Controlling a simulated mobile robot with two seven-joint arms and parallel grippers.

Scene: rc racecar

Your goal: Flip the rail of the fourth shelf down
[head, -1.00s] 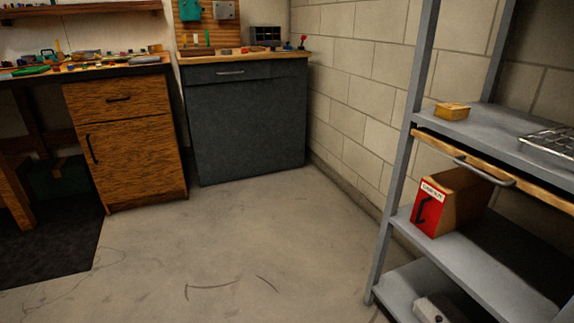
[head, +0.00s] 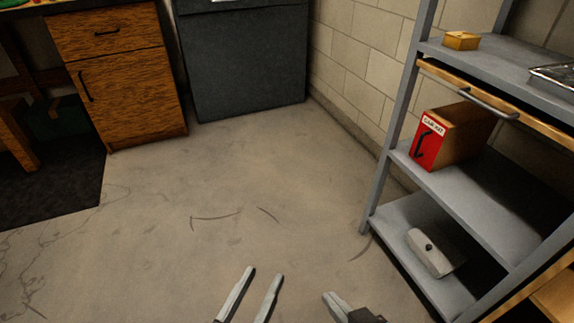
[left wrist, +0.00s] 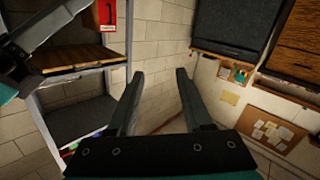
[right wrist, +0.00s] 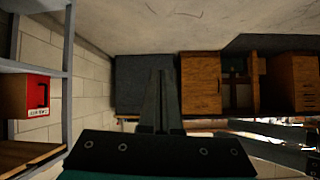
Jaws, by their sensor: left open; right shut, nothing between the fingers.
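A metal shelf rack (head: 398,120) stands at the right of the head view. A wooden rail (head: 440,72) with a grey metal handle (head: 487,104) runs along the front of its upper visible shelf. I cannot tell which shelf counts as the fourth. A wooden strip (head: 528,287) also shows low at the right edge. My left gripper (head: 262,270) is open and empty at the bottom of the head view, over the floor, left of the rack. My right gripper (head: 331,295) is shut and empty, also left of the rack and apart from it.
A red-fronted box (head: 427,140) stands on the shelf below the rail. A pale block-like item (head: 430,252) lies on the lower shelf. A small yellow box (head: 461,40) and a wire tray (head: 553,75) sit above the rail. The concrete floor (head: 225,200) ahead is clear.

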